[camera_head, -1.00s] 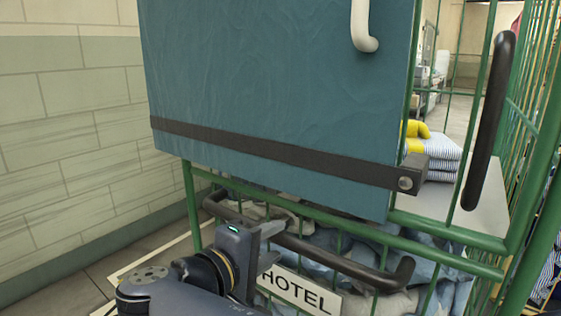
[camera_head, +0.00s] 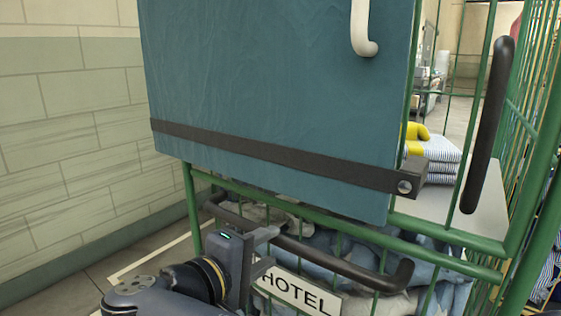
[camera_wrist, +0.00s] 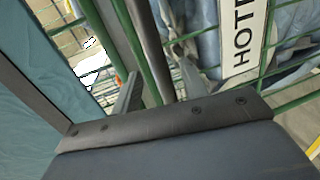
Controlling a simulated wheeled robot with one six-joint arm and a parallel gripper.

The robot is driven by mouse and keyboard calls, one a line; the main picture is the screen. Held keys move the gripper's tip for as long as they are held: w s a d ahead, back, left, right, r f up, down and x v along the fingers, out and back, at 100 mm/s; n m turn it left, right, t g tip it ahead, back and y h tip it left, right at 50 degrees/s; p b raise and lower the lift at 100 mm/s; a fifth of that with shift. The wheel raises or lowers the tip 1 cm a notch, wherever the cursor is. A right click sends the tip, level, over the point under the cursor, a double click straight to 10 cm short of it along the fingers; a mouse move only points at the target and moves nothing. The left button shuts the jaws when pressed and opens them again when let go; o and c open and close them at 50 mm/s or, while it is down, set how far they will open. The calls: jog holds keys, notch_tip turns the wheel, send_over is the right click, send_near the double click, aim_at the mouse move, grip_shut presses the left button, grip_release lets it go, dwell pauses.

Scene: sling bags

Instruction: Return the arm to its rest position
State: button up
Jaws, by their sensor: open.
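My gripper (camera_head: 268,243) is in front of the green wire cage trolley, at the lower middle of the head view, beside the left part of the dark handle bar (camera_head: 340,262). In the wrist view its two fingers (camera_wrist: 157,78) stand apart, and the gripper is open. The dark handle bar (camera_wrist: 150,45) and a green cage bar (camera_wrist: 125,25) show in the gap between the fingers. I cannot tell whether a finger touches the bar. The white HOTEL sign (camera_head: 297,291) hangs just right of the gripper, and it also shows in the wrist view (camera_wrist: 243,40).
A blue panel with a dark strap (camera_head: 270,100) covers the upper front of the cage (camera_head: 455,238). A dark upright handle (camera_head: 487,125) is at the right. Blue and white cloth lies inside the cage. A tiled wall (camera_head: 70,150) stands at the left. Folded striped cloths (camera_head: 438,160) lie behind.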

jog(key=x, duration=0.4)
jog(key=b+x, duration=0.1)
jog(key=x, duration=0.1)
jog(key=shift+w+d+r, duration=0.25)
jog(key=shift+w+d, duration=0.05)
